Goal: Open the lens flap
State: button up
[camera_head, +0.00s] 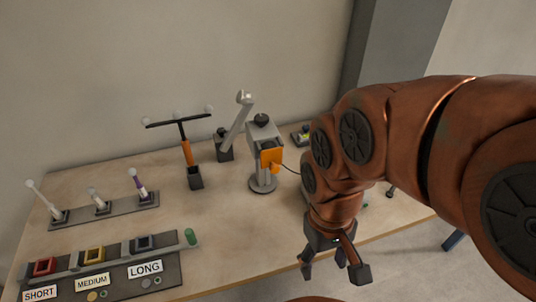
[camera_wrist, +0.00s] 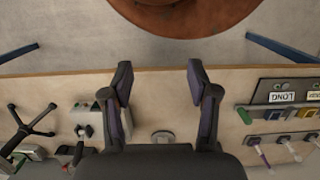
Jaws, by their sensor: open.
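A grey box-shaped device (camera_head: 262,133) with a dark knob on top stands on a round-based post toward the back middle of the table. An orange panel (camera_head: 271,157), which looks like the lens flap, lies against its front, with a small orange tab below it. My gripper (camera_head: 335,264) is open and empty, pointing down near the table's front edge, to the right of the device and nearer the camera. The wrist view shows both fingers apart (camera_wrist: 159,82) with only table between them. A grey disc (camera_wrist: 163,137) beyond them may be the device's base; the flap is not clear there.
A board with red, yellow and grey sockets (camera_head: 93,257) labelled SHORT, MEDIUM and LONG lies front left. Several levers (camera_head: 103,204) stand behind it. An orange-and-black T-shaped stand (camera_head: 187,155) is left of the device. My arm hides the table's right side.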

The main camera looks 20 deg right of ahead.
aim_at(270, 159)
jog(key=u, duration=0.45)
jog(key=k, duration=1.1)
jog(key=u, duration=0.3)
jog(key=i, duration=0.65)
jog(key=u, duration=0.05)
